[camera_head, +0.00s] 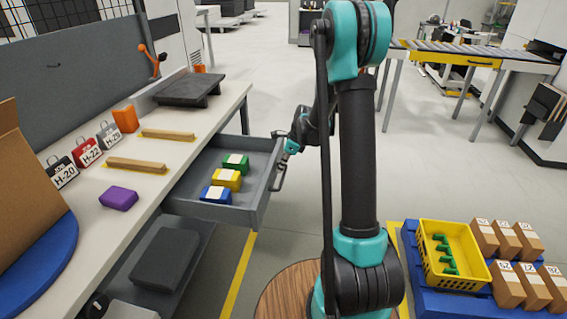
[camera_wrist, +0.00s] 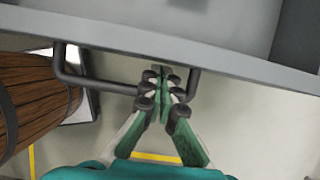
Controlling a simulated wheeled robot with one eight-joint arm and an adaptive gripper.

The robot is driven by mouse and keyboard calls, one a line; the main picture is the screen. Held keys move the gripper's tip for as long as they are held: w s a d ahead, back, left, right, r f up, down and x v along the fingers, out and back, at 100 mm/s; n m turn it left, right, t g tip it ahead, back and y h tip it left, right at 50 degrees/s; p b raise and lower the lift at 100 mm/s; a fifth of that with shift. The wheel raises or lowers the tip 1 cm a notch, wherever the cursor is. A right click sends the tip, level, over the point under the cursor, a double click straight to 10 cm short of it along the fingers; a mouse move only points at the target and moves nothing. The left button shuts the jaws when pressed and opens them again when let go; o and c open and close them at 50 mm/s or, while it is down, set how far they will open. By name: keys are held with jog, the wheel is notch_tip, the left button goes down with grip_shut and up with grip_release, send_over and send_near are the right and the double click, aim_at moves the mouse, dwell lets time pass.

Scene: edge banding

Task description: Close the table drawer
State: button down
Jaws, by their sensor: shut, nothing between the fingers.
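The table drawer (camera_head: 264,196) is grey and stands open, pulled out from under the white worktop. Green, yellow and blue blocks lie inside it. Its dark bar handle is on the front, and in the wrist view the handle (camera_wrist: 100,86) runs along the drawer front (camera_wrist: 200,55). My gripper (camera_head: 283,146) is at the drawer's front near its far end. In the wrist view my gripper (camera_wrist: 163,72) has its fingers together at the handle's bar, near its right end. Whether the fingers touch the handle is unclear.
The worktop (camera_head: 88,205) holds tags, wooden strips, a purple block (camera_head: 118,198) and a dark plate (camera_head: 188,90). A lower shelf (camera_head: 190,245) is below. A yellow crate (camera_head: 428,272) and boxes stand at right. Floor beyond the drawer is clear.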

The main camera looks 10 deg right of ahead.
jog(key=shift+a, duration=0.1)
dwell(0.3)
send_over(214, 171)
dwell(0.5)
dwell(0.4)
